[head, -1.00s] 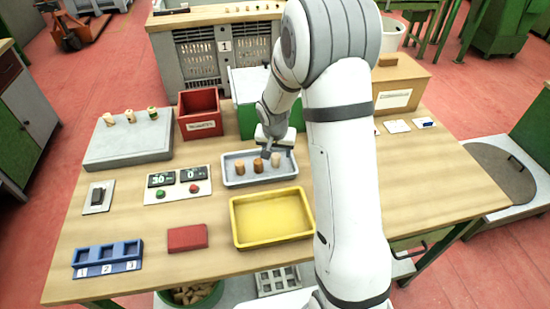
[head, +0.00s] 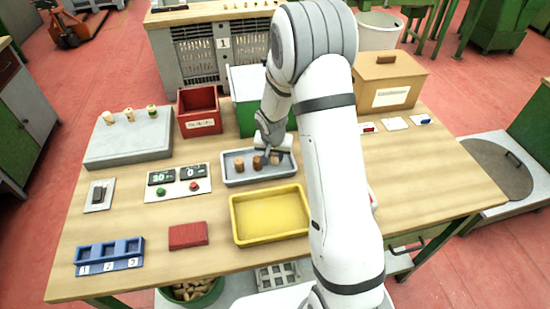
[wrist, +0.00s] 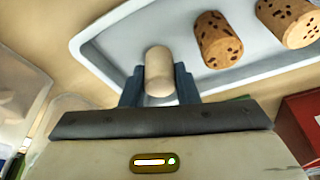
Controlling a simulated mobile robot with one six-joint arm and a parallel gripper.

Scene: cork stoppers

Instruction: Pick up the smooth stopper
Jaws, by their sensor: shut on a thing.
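A grey tray (head: 232,181) on the table holds several cork stoppers. In the wrist view, a pale, smooth stopper (wrist: 158,72) stands between the two dark fingers of my gripper (wrist: 159,85), which are shut on it. It is at the tray's right end in the head view (head: 276,158). Two stoppers with dark pits stand beside it, the nearer one (wrist: 217,40) and the farther one (wrist: 288,20). In the head view they are brown, at the middle (head: 257,162) and left (head: 239,165) of the tray. I cannot tell whether the held stopper touches the tray floor.
A yellow tray (head: 234,222) lies in front of the grey tray. A red bin (head: 200,124) and a green box (head: 246,120) stand behind it. A grey slab (head: 128,150) with several stoppers is at the left. A panel with buttons (head: 178,184) lies left of the tray.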

